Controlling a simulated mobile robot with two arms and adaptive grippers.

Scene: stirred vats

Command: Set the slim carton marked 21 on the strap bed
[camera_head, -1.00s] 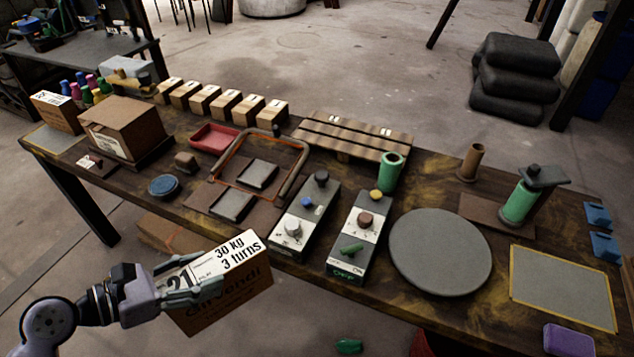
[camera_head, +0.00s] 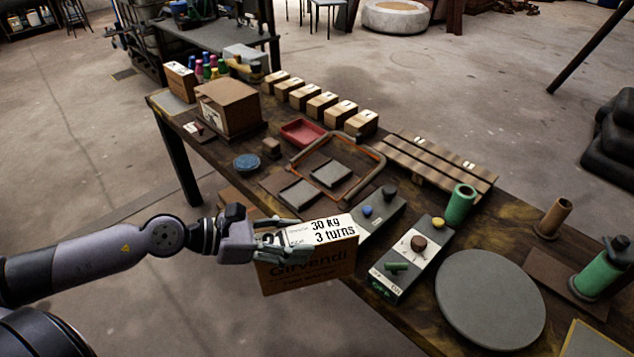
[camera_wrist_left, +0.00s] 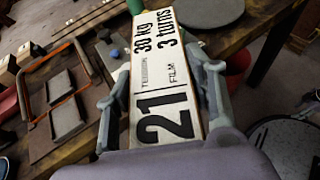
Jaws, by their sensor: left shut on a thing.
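The slim carton marked 21 (camera_head: 308,268) is brown with a white label on top reading 30 kg, 3 turns. My left gripper (camera_head: 283,238) is shut on it and holds it level in front of the table's near edge, hiding part of a control box. In the left wrist view the label (camera_wrist_left: 160,75) lies between the two fingers (camera_wrist_left: 168,100). What looks like the strap bed is two grey pads (camera_head: 331,173) on a brown base, with an orange-brown arch frame (camera_head: 368,166) around them, beyond the carton. My right gripper is out of view.
Two control boxes (camera_head: 414,260) and a grey round disc (camera_head: 490,300) are right of the pads. A green cylinder (camera_head: 461,204) and slatted wooden rack (camera_head: 440,163) stand behind. A red tray (camera_head: 303,132), blue disc (camera_head: 246,162) and large carton (camera_head: 228,107) are left. Small cartons (camera_head: 322,105) line the back.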

